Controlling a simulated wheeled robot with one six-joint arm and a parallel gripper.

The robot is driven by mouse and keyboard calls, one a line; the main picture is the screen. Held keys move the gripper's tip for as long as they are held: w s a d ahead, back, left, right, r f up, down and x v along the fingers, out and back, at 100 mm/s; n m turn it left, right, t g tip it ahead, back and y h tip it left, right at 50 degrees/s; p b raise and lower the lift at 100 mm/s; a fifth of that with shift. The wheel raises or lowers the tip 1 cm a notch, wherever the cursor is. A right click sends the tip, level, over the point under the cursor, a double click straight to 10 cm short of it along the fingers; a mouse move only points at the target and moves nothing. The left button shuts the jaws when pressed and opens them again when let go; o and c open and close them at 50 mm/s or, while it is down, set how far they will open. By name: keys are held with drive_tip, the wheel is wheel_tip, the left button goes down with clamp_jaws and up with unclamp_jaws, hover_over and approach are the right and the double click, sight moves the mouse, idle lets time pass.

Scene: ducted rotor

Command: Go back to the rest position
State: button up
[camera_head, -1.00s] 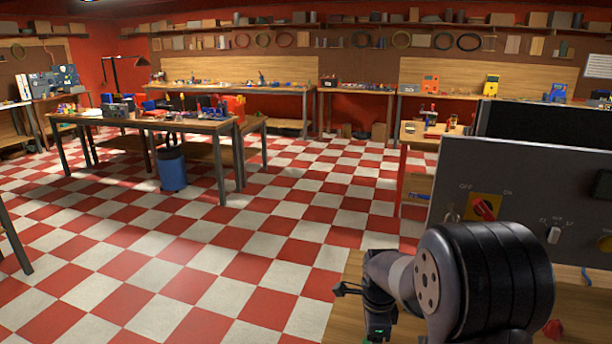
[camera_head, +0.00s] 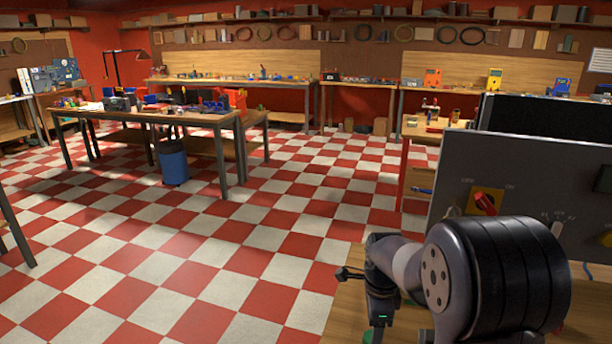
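My arm reaches in at the bottom right, in front of a grey control panel (camera_head: 520,180). The panel has a red rotary knob on a yellow plate (camera_head: 486,202), marked OFF and ON, and a pale lever switch (camera_head: 556,230) to its right. My gripper end (camera_head: 350,274) hangs beside my wrist, which shows a small green light. It is small and dark, over the edge of the wooden bench (camera_head: 345,318). I cannot make out its fingers or anything held. My big black arm joint hides the lower part of the panel.
A workbench (camera_head: 150,117) with tools and a blue bin (camera_head: 173,163) under it stands at left. More benches line the back wall. The red and white checkered floor (camera_head: 240,250) between is clear. A dark screen-like panel (camera_head: 545,118) stands behind the grey one.

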wheel_tip(320, 180, up, 7)
wheel_tip(320, 180, down, 11)
drive_tip(key=shift+r, duration=0.1)
drive_tip(key=shift+r+n, duration=0.15)
drive_tip(key=shift+n, duration=0.35)
drive_tip(key=n, duration=0.4)
drive_tip(key=n+p, duration=0.1)
drive_tip(key=n, duration=0.4)
drive_tip(key=shift+n, duration=0.3)
drive_tip(key=n, duration=0.4)
drive_tip(key=shift+n, duration=0.4)
drive_tip(key=n+p, duration=0.1)
drive_tip(key=n, duration=0.3)
drive_tip(key=shift+n, duration=0.3)
drive_tip(key=shift+r, duration=0.45)
